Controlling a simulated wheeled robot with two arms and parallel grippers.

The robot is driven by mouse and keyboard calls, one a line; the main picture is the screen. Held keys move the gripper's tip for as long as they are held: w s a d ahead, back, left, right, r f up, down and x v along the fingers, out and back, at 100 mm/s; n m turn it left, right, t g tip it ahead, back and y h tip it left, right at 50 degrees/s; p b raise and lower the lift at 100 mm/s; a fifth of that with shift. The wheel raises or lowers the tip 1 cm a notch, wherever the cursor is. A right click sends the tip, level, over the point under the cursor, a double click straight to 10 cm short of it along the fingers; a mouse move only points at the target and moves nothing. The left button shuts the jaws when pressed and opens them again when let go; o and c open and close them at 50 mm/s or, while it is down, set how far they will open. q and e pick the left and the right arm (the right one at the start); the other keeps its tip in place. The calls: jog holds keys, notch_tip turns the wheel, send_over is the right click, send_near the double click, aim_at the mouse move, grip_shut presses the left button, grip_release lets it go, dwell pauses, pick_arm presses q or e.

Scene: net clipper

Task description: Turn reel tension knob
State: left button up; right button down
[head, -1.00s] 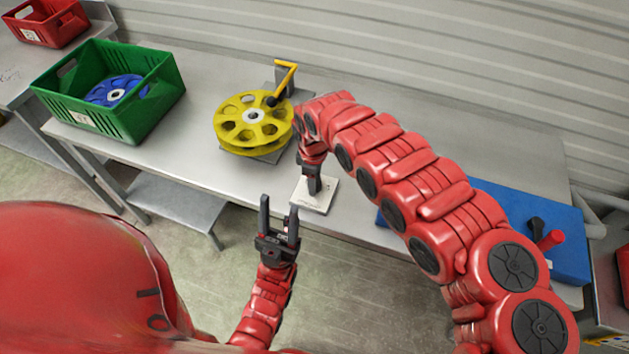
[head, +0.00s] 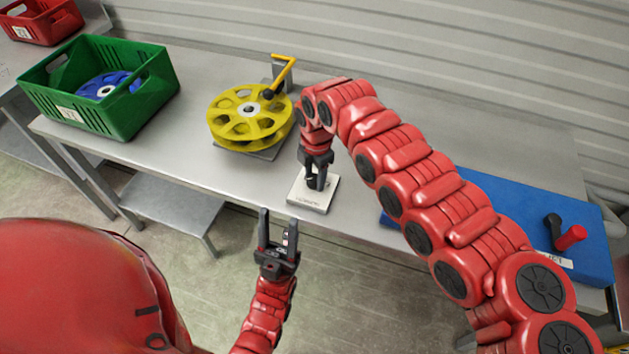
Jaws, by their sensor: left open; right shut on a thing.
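A white plate (head: 322,203) lies on the bench near its front edge. A small dark knob stands on it, mostly hidden by my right gripper. My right gripper (head: 316,186) points down over the plate and is shut on the knob. A yellow reel (head: 226,129) with a yellow crank handle (head: 283,70) sits on a grey base to the left and behind. My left gripper (head: 278,228) is open and empty, fingers up, in front of the bench edge, below and left of the plate.
A green crate (head: 150,106) holding a blue reel (head: 108,84) stands on the bench at the left. A blue box (head: 470,200) with a red-tipped crank (head: 570,238) lies at the right. A red crate (head: 52,26) sits at the far left. The bench (head: 185,165) is clear between the green crate and yellow reel.

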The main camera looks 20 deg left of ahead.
jog(key=shift+w+n+b, duration=0.1)
jog(key=shift+n+b, duration=0.6)
jog(key=shift+n, duration=0.3)
jog(key=shift+c, duration=1.7)
grip_release()
jog(key=shift+r, duration=0.1)
notch_tip(320, 180, up, 17)
jog(key=shift+s+d+b, duration=0.25)
jog(key=shift+d+b, duration=0.15)
jog(key=shift+d, duration=0.05)
jog(key=shift+r, duration=0.1)
